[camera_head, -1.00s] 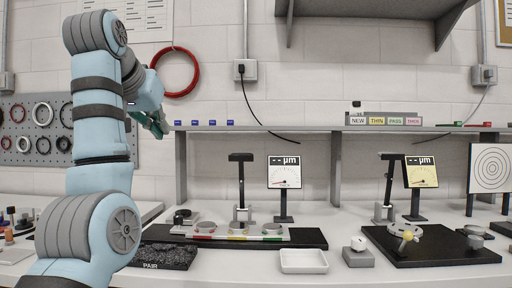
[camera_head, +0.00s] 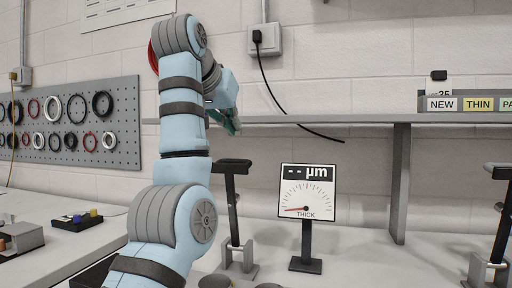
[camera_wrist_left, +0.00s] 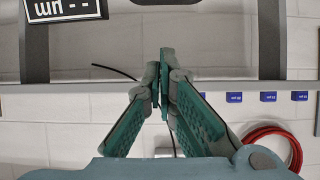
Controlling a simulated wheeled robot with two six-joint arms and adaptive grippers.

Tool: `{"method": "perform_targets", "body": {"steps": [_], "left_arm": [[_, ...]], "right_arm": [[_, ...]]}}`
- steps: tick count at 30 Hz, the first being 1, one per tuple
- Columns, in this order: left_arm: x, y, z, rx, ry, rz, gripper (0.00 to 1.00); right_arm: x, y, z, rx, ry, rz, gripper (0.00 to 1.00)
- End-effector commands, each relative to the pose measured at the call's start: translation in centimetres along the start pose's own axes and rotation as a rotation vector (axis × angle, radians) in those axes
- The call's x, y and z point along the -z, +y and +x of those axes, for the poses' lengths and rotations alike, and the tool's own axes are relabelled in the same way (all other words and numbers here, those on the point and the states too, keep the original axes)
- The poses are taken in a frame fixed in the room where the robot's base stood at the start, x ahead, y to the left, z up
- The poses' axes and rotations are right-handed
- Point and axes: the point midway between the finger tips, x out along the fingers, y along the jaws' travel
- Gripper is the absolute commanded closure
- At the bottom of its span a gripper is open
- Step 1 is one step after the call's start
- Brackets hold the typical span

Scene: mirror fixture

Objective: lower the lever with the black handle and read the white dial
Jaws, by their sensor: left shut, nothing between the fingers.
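The lever (camera_head: 233,215) with the black handle (camera_head: 235,166) stands upright on its grey stand, just right of my left arm. The white dial (camera_head: 307,192) stands on a black post to its right. Its display reads "-- µm", its needle points low left, and its label reads THICK. Part of the dial shows upside down in the left wrist view (camera_wrist_left: 64,10). My left gripper (camera_head: 235,125) is above the black handle, near shelf height, apart from it. Its green fingers (camera_wrist_left: 165,70) are shut and empty. My right gripper is not in view.
A grey shelf (camera_head: 350,119) runs behind, held by an upright (camera_head: 400,185). A second lever (camera_head: 502,220) stands at the right edge. A pegboard with rings (camera_head: 75,125) hangs at left. A red coil (camera_wrist_left: 275,140) and blue tags (camera_wrist_left: 268,96) show in the wrist view.

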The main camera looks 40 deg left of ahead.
Motion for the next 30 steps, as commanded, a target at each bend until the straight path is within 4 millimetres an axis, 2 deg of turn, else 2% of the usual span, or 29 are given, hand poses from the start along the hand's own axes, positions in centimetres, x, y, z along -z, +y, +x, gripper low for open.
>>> {"method": "perform_targets", "body": {"steps": [5, 17, 18, 24, 30], "left_arm": [[-0.1, -0.2, 1.4, 0.002, -0.002, -0.002, 1.0], [0.0, -0.3, 9.6, 0.004, -0.005, -0.003, 1.0], [-0.4, -0.3, 9.9, 0.004, 0.001, -0.004, 1.0], [-2.6, -0.3, 8.5, 0.003, 0.003, -0.002, 1.0], [-3.3, -0.2, 7.5, 0.004, 0.0, -0.002, 1.0]], "right_arm": [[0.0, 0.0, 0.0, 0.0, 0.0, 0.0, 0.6], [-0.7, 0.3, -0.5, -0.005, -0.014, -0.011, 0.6], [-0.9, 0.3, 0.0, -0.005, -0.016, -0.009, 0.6], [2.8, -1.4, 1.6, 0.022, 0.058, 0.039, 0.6], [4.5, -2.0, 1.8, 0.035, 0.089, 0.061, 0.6]]}}
